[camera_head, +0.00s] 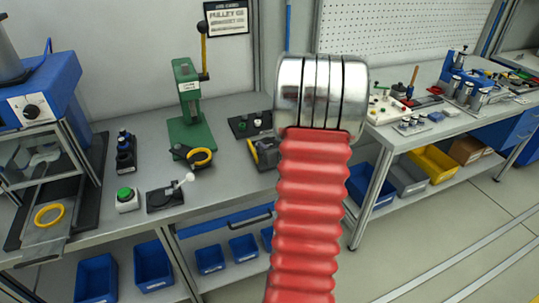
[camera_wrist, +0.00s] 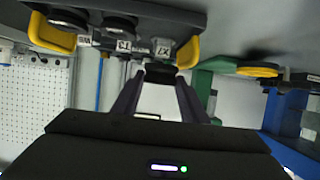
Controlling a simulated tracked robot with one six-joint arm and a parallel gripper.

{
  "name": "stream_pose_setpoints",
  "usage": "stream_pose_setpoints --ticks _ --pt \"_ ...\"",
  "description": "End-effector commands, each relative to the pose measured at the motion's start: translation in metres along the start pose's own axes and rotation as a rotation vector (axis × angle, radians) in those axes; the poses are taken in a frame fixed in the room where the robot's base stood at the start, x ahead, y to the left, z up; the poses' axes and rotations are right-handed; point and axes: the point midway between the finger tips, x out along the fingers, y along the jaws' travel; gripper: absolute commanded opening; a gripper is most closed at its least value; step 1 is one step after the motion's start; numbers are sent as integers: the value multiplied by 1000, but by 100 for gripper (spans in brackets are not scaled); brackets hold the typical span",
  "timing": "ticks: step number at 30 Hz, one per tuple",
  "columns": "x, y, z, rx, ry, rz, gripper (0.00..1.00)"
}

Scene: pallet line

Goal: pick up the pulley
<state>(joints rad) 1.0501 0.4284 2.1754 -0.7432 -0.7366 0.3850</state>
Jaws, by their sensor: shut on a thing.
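My gripper (camera_wrist: 160,82) shows in the wrist view, its two dark fingers closed on a small dark part (camera_wrist: 160,70). That part may be the pulley, but its shape is mostly hidden. It is right by the tag X7 of a black holder (camera_wrist: 180,14) with yellow ends; I cannot tell whether it touches the holder. Two dark round parts (camera_wrist: 121,25) sit in the holder near other tags. In the head view my red arm covers the gripper; the holder (camera_head: 264,152) shows partly at the arm's left.
Another yellow ring (camera_head: 50,215) lies at left, near a blue machine (camera_head: 45,90). A green button box (camera_head: 126,200) is at the bench front. A second bench (camera_head: 440,118) is at right.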

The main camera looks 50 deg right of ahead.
Motion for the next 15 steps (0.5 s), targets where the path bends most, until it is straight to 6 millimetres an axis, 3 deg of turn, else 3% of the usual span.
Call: stream_pose_setpoints --ticks 6,15 --pt "-10 0 -25 -2 3 -1 14" --pt "-13 0 -31 -1 1 0 14"
